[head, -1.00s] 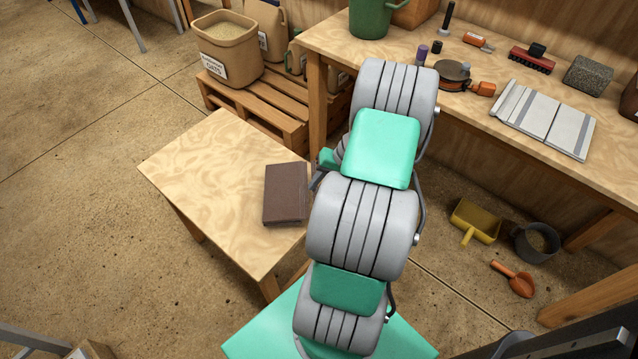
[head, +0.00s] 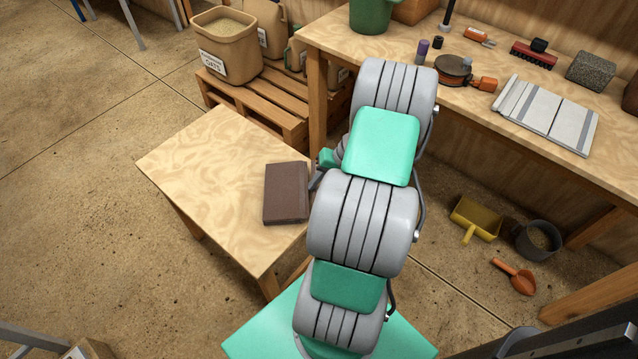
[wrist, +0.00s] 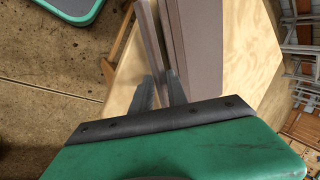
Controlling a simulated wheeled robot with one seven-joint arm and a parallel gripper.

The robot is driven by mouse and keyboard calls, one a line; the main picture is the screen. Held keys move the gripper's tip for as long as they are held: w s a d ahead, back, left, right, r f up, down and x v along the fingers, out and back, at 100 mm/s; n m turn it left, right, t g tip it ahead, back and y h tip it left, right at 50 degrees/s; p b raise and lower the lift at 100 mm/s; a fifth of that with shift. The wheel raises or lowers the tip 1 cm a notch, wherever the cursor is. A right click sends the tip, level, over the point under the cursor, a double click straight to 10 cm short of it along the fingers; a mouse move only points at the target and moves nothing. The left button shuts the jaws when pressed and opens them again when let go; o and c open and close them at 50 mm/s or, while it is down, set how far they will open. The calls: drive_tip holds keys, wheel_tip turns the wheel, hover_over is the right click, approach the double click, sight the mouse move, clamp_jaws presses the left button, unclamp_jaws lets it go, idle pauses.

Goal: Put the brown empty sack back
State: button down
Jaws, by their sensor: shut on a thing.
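The brown empty sack (head: 285,193) is a flat, folded dark brown piece at the right edge of the small wooden table (head: 205,165), beside my arm. In the wrist view the sack (wrist: 198,45) shows as a wide panel with a narrow strip along its left side. My gripper (wrist: 159,86) has its two dark fingers shut on that near edge of the sack, with the strip running between them. In the head view my gripper is mostly hidden by my arm. Whether the sack still touches the tabletop I cannot tell.
A pallet (head: 250,92) with an open oats sack (head: 227,45) and other containers stands behind the table. The workbench (head: 400,55) at the right holds tools and a folded striped cloth (head: 545,115). A yellow scoop (head: 474,218) and grey bucket (head: 537,240) stand below it.

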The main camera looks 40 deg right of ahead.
drive_tip(key=shift+f, duration=0.3)
drive_tip(key=c, duration=1.2)
unclamp_jaws()
drive_tip(key=shift+r, duration=0.15)
drive_tip(key=p+v, duration=0.4)
drive_tip(key=v, duration=0.2)
drive_tip(key=shift+w+a+r+p, duration=0.15)
drive_tip(key=shift+r+p, duration=0.2)
drive_tip(key=shift+r, duration=0.15)
wheel_tip(320, 180, up, 4)
drive_tip(key=p, duration=0.3)
